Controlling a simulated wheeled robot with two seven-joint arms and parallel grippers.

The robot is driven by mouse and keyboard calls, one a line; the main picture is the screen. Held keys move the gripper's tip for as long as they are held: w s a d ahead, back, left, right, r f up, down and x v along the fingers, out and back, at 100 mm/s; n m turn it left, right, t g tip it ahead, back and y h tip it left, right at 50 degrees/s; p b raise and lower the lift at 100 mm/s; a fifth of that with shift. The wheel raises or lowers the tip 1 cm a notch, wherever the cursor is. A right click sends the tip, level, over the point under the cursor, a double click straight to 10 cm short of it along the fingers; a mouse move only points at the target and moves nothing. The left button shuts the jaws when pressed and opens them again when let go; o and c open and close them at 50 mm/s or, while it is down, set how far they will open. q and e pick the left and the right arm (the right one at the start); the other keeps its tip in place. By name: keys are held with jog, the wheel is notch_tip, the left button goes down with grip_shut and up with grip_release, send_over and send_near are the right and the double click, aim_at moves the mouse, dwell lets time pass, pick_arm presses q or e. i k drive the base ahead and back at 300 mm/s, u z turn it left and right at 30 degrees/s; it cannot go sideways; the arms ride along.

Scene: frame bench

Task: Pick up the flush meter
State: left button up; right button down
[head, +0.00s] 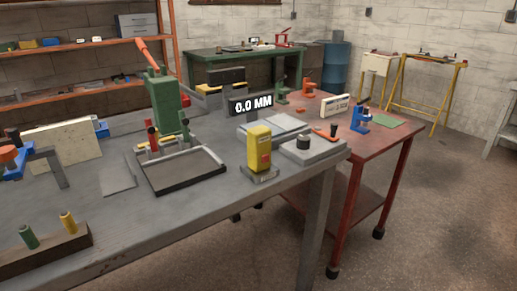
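A yellow handheld block-shaped device (259,146) with a small reddish mark on its face stands upright on a small grey base (261,173) near the front right of the grey bench. It looks like the flush meter, though I cannot read a label on it. Just behind it is a black readout (251,104) showing "0.0 MM" in white. Neither of my grippers is in view.
The grey bench (190,210) also holds a green press with an orange lever (163,100), a dark-rimmed tray (180,172), a grey plate with a dark knob (303,144) and a peg block (45,250). A red table (385,143) adjoins on the right.

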aim_at(260, 137)
jog(key=z, duration=1.5)
jog(key=i, duration=0.85)
jog(key=u, duration=1.7)
